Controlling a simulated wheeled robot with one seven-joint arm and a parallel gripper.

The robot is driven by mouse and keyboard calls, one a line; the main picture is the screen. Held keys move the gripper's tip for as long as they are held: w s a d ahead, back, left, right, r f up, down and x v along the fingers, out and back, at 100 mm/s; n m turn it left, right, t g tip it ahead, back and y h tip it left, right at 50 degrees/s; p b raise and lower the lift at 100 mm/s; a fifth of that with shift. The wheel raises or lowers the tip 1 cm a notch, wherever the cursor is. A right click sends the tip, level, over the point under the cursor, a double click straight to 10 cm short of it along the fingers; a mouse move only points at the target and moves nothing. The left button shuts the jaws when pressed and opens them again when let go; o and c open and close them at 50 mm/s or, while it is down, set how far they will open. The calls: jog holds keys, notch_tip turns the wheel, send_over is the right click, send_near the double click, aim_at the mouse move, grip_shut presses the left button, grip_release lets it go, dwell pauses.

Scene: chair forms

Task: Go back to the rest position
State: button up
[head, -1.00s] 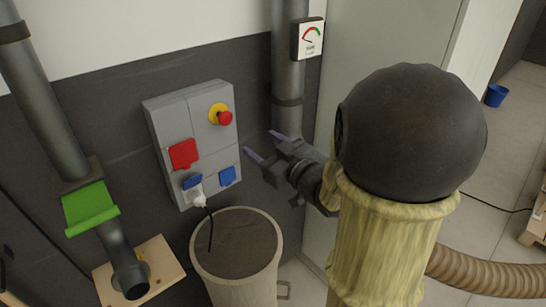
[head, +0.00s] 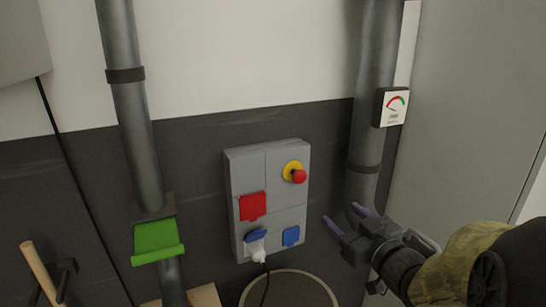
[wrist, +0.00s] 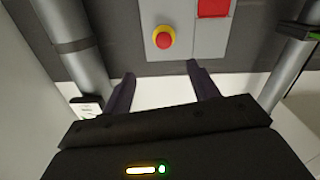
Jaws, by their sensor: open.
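My gripper (head: 344,218) is open and empty at the right of the grey wall box (head: 268,222) in the head view, apart from it. The box carries a red button on a yellow base (head: 294,172), a red socket cover (head: 253,206) and two blue socket covers. A white plug with a dark cable (head: 258,252) sits at the lower left blue socket. In the wrist view my two fingers (wrist: 158,82) are spread with nothing between them, and the red button (wrist: 163,38) shows beyond them.
Another pipe with a green flap (head: 157,240) is at the left. A round bin (head: 289,290) stands below the box. A grey cabinet side (head: 465,110) is at the right.

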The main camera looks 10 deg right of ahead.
notch_tip(320, 180, down, 12)
jog(key=r+m+g+h, duration=0.1)
jog(key=m+g+h, duration=0.3)
jog(key=g+h, duration=0.2)
jog(key=s+a+f+m+g, duration=0.1)
jog(key=s+a+f+g, duration=0.5)
jog(key=s, duration=0.5)
notch_tip(320, 180, down, 3)
jog(key=shift+s+r+g+y+p, duration=0.2)
jog(key=shift+g+y+p, duration=0.2)
jog(key=shift+g, duration=0.8)
